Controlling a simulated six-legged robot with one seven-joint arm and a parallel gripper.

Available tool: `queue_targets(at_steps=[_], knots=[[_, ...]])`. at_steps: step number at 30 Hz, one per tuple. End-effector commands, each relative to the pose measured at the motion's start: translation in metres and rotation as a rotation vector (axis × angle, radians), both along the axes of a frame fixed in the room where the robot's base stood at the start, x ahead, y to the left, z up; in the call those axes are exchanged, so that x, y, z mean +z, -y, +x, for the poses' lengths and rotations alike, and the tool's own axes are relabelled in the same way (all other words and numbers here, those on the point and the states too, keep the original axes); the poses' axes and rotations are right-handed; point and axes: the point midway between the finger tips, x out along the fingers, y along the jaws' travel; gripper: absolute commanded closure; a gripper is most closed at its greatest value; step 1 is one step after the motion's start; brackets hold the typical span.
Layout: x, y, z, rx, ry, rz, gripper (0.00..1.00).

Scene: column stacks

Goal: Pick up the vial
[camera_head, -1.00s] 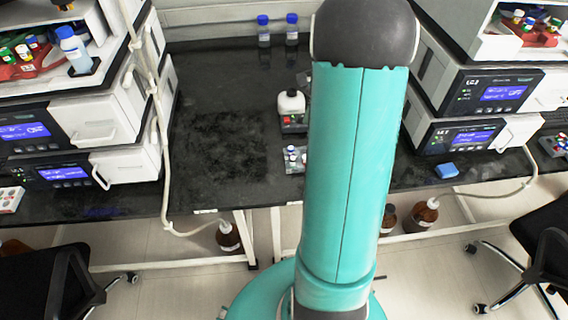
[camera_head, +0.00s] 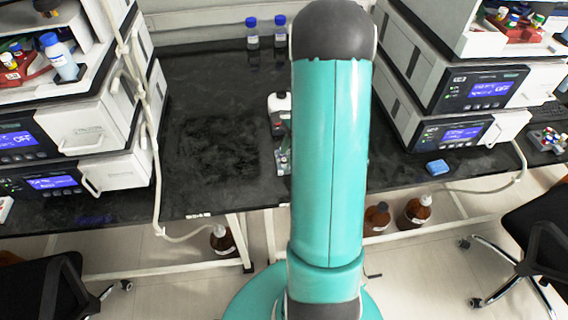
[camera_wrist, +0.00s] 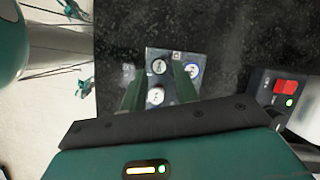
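Small vials with pale round caps stand in a small grey rack (camera_wrist: 152,53) on the dark bench. In the wrist view one vial (camera_wrist: 158,67) is between the fingers, another vial (camera_wrist: 155,96) is closer to the palm, and a vial with a blue-rimmed cap (camera_wrist: 193,71) is beside the right finger. My gripper (camera_wrist: 158,76) is open above the rack with its two green fingers apart. I cannot tell how far the fingertips are above the caps. In the head view my arm hides the gripper and most of the rack.
A device with a red switch (camera_wrist: 284,88) stands just right of the rack. Blue-capped bottles (camera_head: 252,33) stand at the back. Instrument stacks (camera_head: 75,125) and (camera_head: 470,100) flank the bench. The bench left of the rack is clear.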

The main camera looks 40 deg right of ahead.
Motion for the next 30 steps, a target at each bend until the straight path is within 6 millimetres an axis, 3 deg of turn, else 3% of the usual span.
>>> queue_targets(at_steps=[5, 13, 18, 30], knots=[[-0.022, -0.009, 0.002, 0.001, -0.002, 0.001, 0.70], [-0.025, -0.010, 0.003, 0.000, 0.000, 0.000, 0.70], [-0.025, -0.010, 0.003, 0.000, 0.000, 0.000, 1.00], [-0.023, -0.009, 0.003, 0.000, 0.000, 0.000, 1.00]])
